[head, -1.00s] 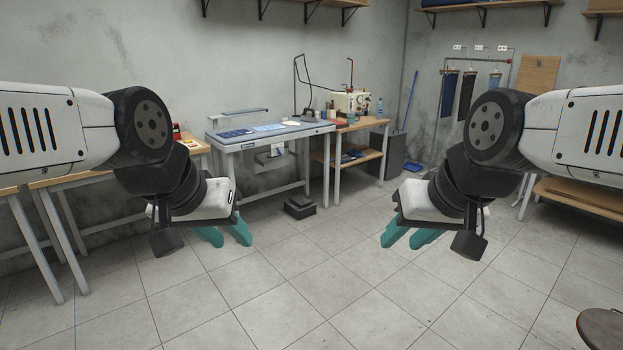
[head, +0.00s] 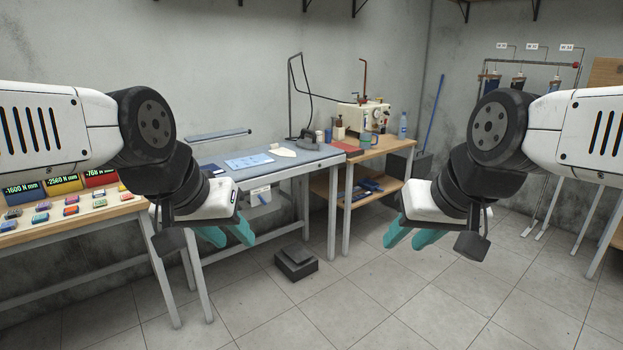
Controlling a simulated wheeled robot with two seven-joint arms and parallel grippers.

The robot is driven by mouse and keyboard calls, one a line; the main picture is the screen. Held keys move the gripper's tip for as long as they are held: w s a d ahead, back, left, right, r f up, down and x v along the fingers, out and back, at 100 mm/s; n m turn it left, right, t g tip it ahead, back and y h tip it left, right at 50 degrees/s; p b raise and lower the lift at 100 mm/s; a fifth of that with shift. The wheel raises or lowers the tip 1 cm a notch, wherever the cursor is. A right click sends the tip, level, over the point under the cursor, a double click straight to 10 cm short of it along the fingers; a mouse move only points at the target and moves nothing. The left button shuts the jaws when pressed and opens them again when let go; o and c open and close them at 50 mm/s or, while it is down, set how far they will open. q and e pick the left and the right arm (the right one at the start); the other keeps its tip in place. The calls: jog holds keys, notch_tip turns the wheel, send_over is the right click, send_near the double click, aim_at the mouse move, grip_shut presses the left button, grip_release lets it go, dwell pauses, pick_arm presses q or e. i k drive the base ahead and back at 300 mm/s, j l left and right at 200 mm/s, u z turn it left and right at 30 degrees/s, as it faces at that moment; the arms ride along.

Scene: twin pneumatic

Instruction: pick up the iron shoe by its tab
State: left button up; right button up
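A flat, pale, pointed piece that looks like the iron shoe (head: 283,152) lies on the blue-grey ironing table (head: 318,156), near its back right. Its tab is too small to make out. A dark iron (head: 307,138) stands just behind it to the right. My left gripper (head: 227,238) is open and empty, in front of the table and well short of the shoe. My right gripper (head: 409,240) is open and empty, further right over the floor.
A sewing machine (head: 364,117) and a mug stand on the wooden table (head: 388,146) at right. A wooden bench (head: 100,217) with coloured bins is at left. A black pedal box (head: 296,263) sits on the floor. The floor at front right is clear.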

aim_at(282, 152)
jog(key=i+u, duration=0.1)
jog(key=i, duration=0.5)
jog(key=i+l, duration=0.1)
jog(key=i, duration=0.5)
jog(key=i+l+u, duration=0.15)
jog(key=i, duration=0.45)
jog(key=i+l+u, duration=0.15)
jog(key=i+u, duration=0.25)
jog(key=i+l+u, duration=0.3)
jog(key=i+u, duration=0.15)
jog(key=i+l+u, duration=0.55)
jog(key=l, duration=0.25)
jog(key=i+l+u, duration=0.15)
jog(key=l, duration=0.25)
jog(key=i, duration=0.1)
